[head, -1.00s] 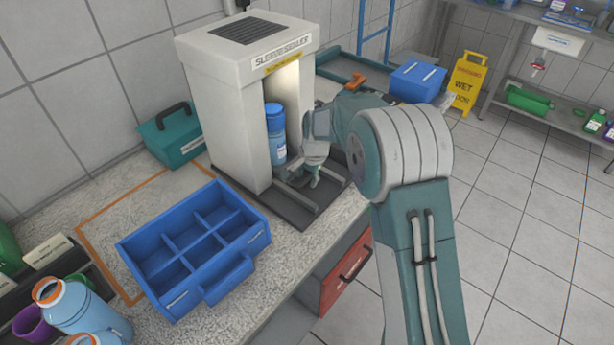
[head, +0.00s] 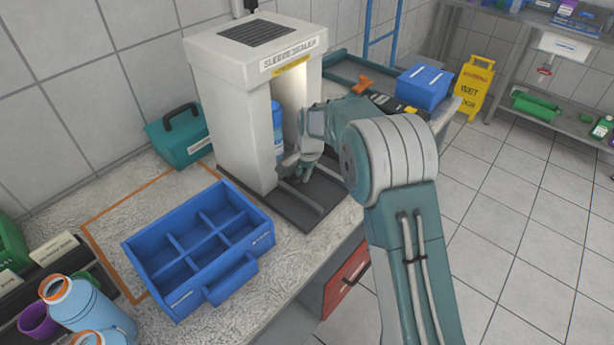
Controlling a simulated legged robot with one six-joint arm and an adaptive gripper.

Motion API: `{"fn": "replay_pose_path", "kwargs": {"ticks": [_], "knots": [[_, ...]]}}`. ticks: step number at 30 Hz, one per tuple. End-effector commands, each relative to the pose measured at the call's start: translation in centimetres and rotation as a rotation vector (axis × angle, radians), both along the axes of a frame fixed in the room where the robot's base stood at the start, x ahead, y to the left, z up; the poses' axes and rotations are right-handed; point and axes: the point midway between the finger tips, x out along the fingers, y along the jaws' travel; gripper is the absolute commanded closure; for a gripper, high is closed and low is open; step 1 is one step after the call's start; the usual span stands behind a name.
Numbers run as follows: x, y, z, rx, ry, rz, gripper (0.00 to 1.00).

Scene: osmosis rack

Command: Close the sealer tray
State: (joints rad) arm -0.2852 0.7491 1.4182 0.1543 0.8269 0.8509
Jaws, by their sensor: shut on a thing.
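The white sleeve sealer (head: 232,110) stands on the counter, with a dark base and rails (head: 315,200) reaching out in front of its lit opening. A blue bottle (head: 278,130) stands upright inside the opening, partly hidden by the near side wall. My gripper (head: 297,163) is low at the mouth of the opening, just right of the bottle. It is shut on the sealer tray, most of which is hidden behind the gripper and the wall. The grip point itself is too small to make out.
An empty blue divided crate (head: 215,283) is on the counter in front of the sealer. A teal toolbox (head: 180,138) stands behind to the left. Blue bottles (head: 88,308) are at the lower left. A blue box (head: 424,88) is at the right.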

Motion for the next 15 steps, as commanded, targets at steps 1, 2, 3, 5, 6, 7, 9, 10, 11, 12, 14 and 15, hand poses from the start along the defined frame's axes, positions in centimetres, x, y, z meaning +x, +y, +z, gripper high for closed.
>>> {"fn": "replay_pose_path", "kwargs": {"ticks": [1,2,3,5,6,7,9,10,11,12,14,15], "knots": [[0.31,0.22,-0.01,0.003,-0.008,-0.001,1.0],[0.35,0.27,-0.01,0.003,-0.009,-0.001,1.0],[0.39,0.33,-0.01,0.003,-0.009,-0.002,1.0],[0.41,0.39,0.0,0.003,-0.01,-0.001,1.0],[0.42,0.42,0.01,0.004,-0.012,-0.001,1.0],[0.43,0.42,0.02,0.004,-0.012,-0.001,1.0],[0.46,0.43,0.05,0.004,-0.013,-0.002,1.0],[0.47,0.44,0.05,0.005,-0.014,-0.002,1.0],[0.47,0.43,0.06,0.005,-0.014,-0.002,0.72],[0.48,0.44,0.07,0.005,-0.014,-0.002,0.54],[0.45,0.43,0.07,0.004,-0.013,-0.002,0.46],[0.42,0.42,0.06,0.004,-0.012,-0.001,0.46]]}}
